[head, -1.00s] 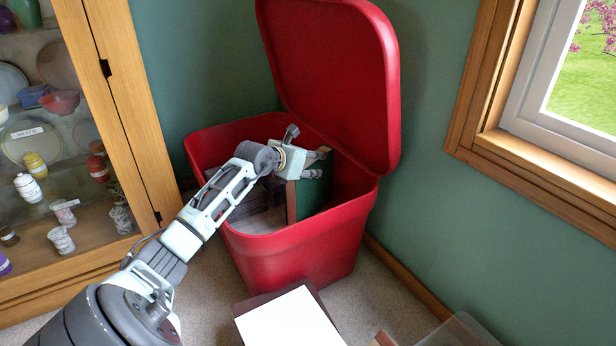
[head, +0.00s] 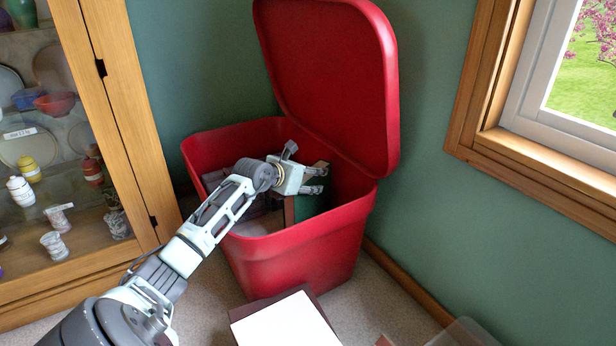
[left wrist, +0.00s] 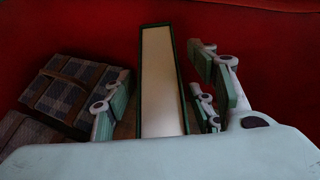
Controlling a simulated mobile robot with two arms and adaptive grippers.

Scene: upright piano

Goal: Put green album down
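The green album (head: 312,206) stands upright inside the red bin (head: 300,262), with its pale page edge facing up in the left wrist view (left wrist: 161,80). My left gripper (head: 317,180) reaches down into the bin at the album's top. In the left wrist view its fingers (left wrist: 165,100) are spread on both sides of the album, with narrow gaps showing between them and its covers. The album's lower part is hidden by the bin wall, so I cannot see what it rests on. My right gripper is not in view.
Plaid boxes or albums (left wrist: 72,90) lie in the bin left of the green album. The bin's lid (head: 335,80) stands open behind. A glass cabinet (head: 130,130) is at left and a window at right. A white-topped item (head: 285,325) lies in front.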

